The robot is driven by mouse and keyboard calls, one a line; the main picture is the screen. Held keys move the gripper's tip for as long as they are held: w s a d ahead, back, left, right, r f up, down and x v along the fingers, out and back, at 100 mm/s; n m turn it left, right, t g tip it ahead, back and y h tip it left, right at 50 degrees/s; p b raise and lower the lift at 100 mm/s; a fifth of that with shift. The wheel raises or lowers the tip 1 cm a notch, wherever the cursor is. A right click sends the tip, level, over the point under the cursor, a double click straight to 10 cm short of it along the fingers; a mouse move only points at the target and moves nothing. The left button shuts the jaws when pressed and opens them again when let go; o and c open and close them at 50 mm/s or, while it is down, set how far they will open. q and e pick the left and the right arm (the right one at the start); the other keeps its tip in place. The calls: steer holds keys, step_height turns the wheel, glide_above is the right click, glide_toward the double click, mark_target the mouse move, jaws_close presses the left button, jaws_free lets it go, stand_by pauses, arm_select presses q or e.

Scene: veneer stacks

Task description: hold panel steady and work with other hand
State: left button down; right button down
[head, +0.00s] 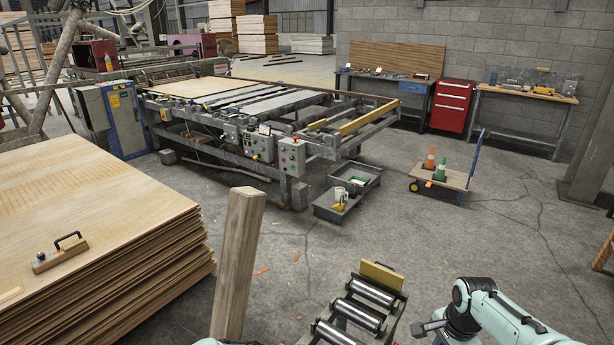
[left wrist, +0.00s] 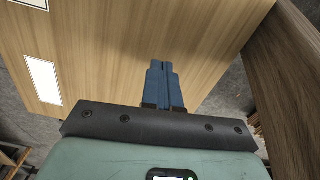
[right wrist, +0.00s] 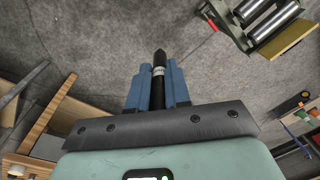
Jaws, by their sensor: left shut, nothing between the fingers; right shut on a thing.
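My left gripper (left wrist: 162,66) is shut and empty in the left wrist view, in front of a wood-grained panel (left wrist: 205,45) with white labels. I cannot tell if the fingertips touch the panel. In the head view my left gripper does not show. My right gripper (right wrist: 157,68) is shut on a black pen-like tool (right wrist: 159,60) with a pale band, held above the concrete floor. In the head view only the teal right arm and the dark part of its hand show at bottom right; the tool cannot be made out.
A veneer stack (head: 110,280) with a handled wooden block (head: 60,253) is at left. A wooden post (head: 238,265) stands centre front beside a roller stand (head: 363,317). A small cart (head: 455,179) with cones stands further back. The floor between is mostly clear.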

arm_select(q)
steer(key=shift+f, duration=0.2)
steer(key=shift+s+f, duration=0.1)
steer(key=shift+f, duration=0.6)
arm_select(e)
steer(key=shift+s+f, duration=0.2)
steer(key=shift+f, duration=0.15)
arm_select(q)
steer(key=shift+r, duration=0.1)
